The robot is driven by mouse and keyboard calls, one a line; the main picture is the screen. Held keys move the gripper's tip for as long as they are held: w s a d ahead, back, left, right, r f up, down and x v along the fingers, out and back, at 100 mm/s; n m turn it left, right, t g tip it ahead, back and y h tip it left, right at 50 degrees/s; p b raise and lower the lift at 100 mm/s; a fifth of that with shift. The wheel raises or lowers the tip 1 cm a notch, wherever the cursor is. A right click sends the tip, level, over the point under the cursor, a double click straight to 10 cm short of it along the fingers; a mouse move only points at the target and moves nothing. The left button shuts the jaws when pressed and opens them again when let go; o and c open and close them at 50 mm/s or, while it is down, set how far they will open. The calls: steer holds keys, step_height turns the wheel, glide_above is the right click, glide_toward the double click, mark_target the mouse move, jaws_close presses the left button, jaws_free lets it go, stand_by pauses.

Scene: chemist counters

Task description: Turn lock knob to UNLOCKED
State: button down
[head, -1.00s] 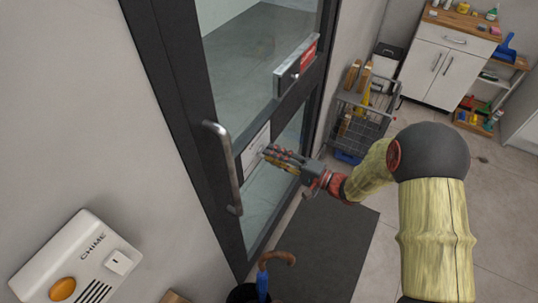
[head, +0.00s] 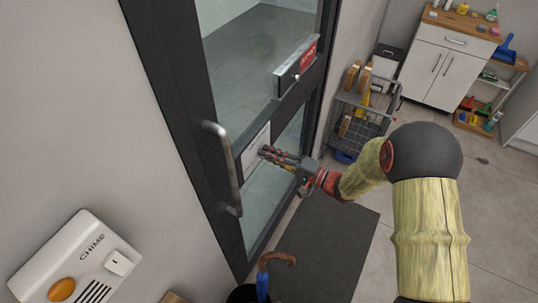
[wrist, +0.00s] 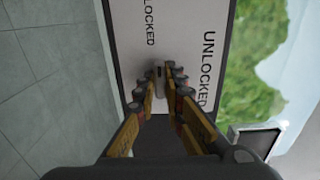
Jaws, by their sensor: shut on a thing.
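The lock plate (wrist: 185,25) is pale, with dark lettering, and fills the middle of the wrist view. The word UNLOCKED (wrist: 209,68) runs along its right side; a second word ending in LOCKED (wrist: 150,22) is partly cut off at the top. A small grey lock knob (wrist: 160,76) shows between my fingertips. My gripper (wrist: 163,88) is shut on it, one finger on each side. In the head view, my gripper (head: 264,153) reaches the plate (head: 256,147) on the glass door, and its fingers hide the knob.
A vertical metal door handle (head: 226,170) stands just left of the plate. A box with a red label (head: 298,68) is higher on the door. An umbrella (head: 266,275) stands below; a wire trolley (head: 358,125) is beyond. A dark mat (head: 325,250) lies on the floor.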

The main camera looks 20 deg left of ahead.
steer(key=shift+f+m, duration=0.1)
steer(key=shift+m, duration=0.2)
steer(key=shift+m+p, duration=2.85)
steer(key=shift+m, duration=5.75)
steer(key=c, duration=1.9)
jaws_free()
